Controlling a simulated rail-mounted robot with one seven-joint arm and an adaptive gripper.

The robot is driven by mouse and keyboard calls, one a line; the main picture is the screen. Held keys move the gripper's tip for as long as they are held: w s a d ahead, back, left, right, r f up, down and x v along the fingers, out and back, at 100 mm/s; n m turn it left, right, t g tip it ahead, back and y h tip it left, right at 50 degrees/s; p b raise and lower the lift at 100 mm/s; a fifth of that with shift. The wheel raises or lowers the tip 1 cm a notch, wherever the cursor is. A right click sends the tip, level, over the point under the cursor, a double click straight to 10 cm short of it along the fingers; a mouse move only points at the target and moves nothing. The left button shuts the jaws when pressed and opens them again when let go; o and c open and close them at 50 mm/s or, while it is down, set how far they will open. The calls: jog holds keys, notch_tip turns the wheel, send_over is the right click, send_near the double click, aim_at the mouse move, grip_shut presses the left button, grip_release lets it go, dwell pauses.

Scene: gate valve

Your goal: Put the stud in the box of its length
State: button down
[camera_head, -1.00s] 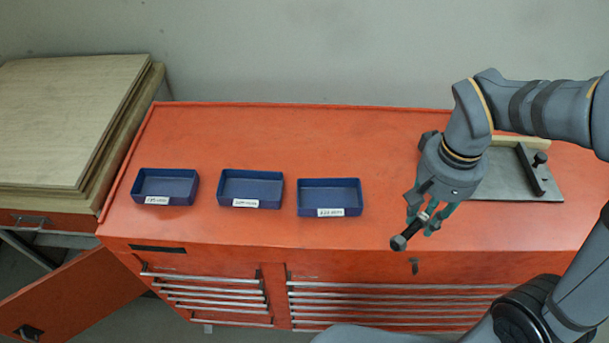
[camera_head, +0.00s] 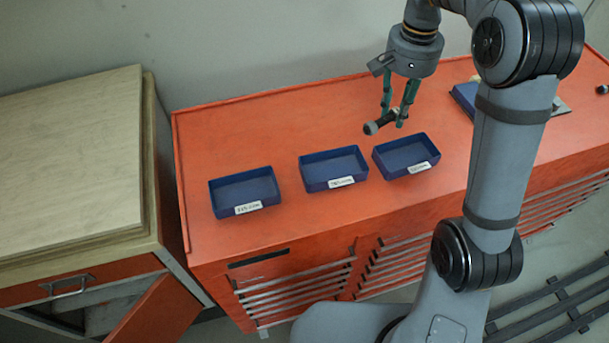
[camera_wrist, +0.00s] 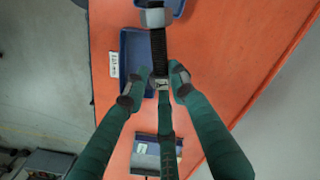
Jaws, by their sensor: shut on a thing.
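My gripper (camera_head: 397,112) is shut on a dark threaded stud (camera_head: 384,122) with a grey nut on one end. The gripper holds it roughly level above the orange bench top, behind the right box. The wrist view shows the stud (camera_wrist: 158,48) between the green fingers (camera_wrist: 156,84), its nut end pointing up the picture. Three blue open boxes with white labels stand in a row: left (camera_head: 245,206), middle (camera_head: 335,178) and right (camera_head: 408,166). They look empty. The label writing is too small to read. A labelled box (camera_wrist: 125,95) lies beneath the stud in the wrist view.
The orange bench top (camera_head: 290,120) is clear behind the boxes. Another blue object (camera_head: 464,97) sits by a grey plate at right, partly hidden by my arm. A wooden-topped cabinet (camera_head: 70,160) stands at left, and a wall runs behind the bench.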

jog(key=s, duration=0.1)
send_over(344, 165)
jog(key=shift+n, duration=0.3)
jog(key=f, duration=0.4)
jog(key=f+p, duration=0.1)
jog(key=f, duration=0.1)
jog(key=shift+d+f, duration=0.3)
jog(key=shift+d, duration=0.05)
jog(key=shift+a+f, duration=0.3)
jog(key=shift+f, duration=0.15)
jog(key=shift+f+p, duration=0.35)
jog(key=shift+f, duration=1.5)
jog(key=shift+f, duration=0.2)
jog(key=c, duration=1.7)
grip_release()
jog(key=shift+r, duration=0.1)
